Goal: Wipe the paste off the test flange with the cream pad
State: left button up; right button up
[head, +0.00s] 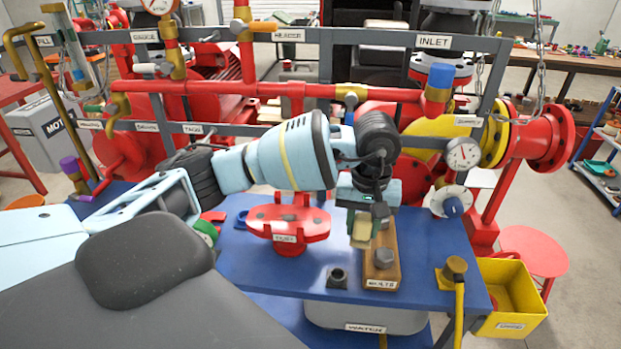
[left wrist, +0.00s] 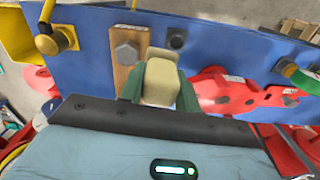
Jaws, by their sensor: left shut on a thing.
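My left gripper (head: 364,212) is shut on the cream pad (head: 361,236). In the left wrist view the pad (left wrist: 161,82) sits between the two green fingers (left wrist: 160,96). The red test flange (head: 288,222), with a label on its front, stands on the blue bench to the left of the pad in the head view. The pad is apart from it, above the bolt block. In the left wrist view the flange (left wrist: 232,93) is right of the pad, with dark spots on its top; I cannot tell which are paste and which are holes. My right gripper is not in view.
A wooden bolt block (head: 381,270) stands just under and beside the pad. A small dark socket (head: 337,277) is in front on the blue bench (head: 300,275). A yellow bin (head: 512,300) is at right.

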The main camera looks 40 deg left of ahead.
pick_arm(q)
jog(key=w+a+r+m, duration=0.1)
jog(key=a+m, duration=0.6)
jog(key=m, duration=1)
jog(key=a+r+m, duration=0.1)
jog(key=a+m, duration=0.7)
jog(key=m, duration=0.9)
jog(key=shift+w+a+r+m+p, duration=0.15)
jog(key=shift+w+r+m+p, duration=0.25)
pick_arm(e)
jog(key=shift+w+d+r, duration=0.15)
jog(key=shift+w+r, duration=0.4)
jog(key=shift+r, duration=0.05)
